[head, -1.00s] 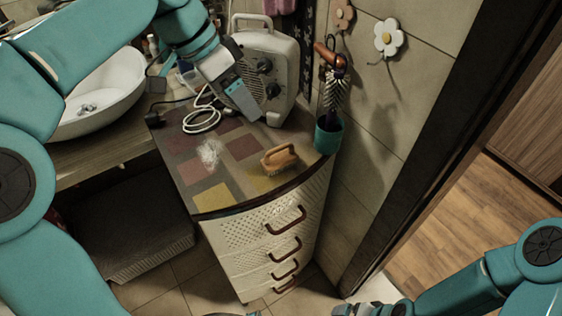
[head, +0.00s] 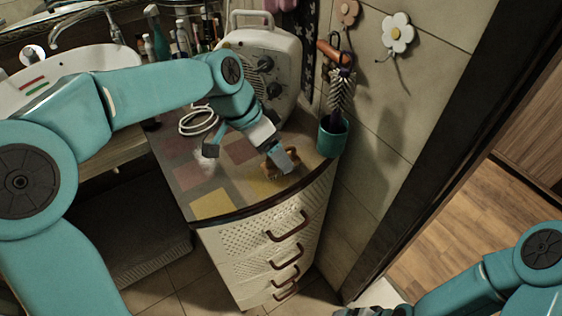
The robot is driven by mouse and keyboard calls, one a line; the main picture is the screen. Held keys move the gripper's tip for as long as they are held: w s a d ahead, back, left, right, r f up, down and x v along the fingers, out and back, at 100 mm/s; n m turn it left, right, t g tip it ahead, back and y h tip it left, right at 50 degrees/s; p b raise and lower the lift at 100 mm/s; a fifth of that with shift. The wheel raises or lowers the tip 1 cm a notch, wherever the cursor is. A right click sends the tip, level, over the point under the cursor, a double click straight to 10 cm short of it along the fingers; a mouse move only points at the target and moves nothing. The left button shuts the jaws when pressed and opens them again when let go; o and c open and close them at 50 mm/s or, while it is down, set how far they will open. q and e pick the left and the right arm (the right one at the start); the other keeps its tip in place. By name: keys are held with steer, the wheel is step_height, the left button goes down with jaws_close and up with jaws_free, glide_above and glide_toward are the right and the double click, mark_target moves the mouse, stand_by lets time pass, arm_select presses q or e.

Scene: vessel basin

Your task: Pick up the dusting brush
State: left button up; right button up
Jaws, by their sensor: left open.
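The dusting brush (head: 270,172), with a brown wooden handle and pale bristles, lies on the patchwork top of the white cabinet (head: 215,204), near its front edge. My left gripper (head: 282,161) is open and right over the brush, its fingers covering much of the handle. Whether the fingers touch the handle or straddle it cannot be seen. My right gripper (head: 362,311) is only partly in view at the bottom edge, far from the brush, and its jaws cannot be made out.
A white heater (head: 280,70) stands behind the brush.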

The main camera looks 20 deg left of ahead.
arm_select(q)
steer(key=shift+w+x, duration=0.25)
steer(key=shift+x, duration=0.95)
steer(key=shift+s+r, duration=0.1)
steer(key=shift+s, duration=0.15)
steer(key=shift+w+a, duration=0.1)
steer(key=shift+w, duration=0.05)
steer(key=c, duration=1.1)
steer(key=shift+c, duration=0.3)
step_height(320, 180, up, 20)
steer(key=p, duration=0.3)
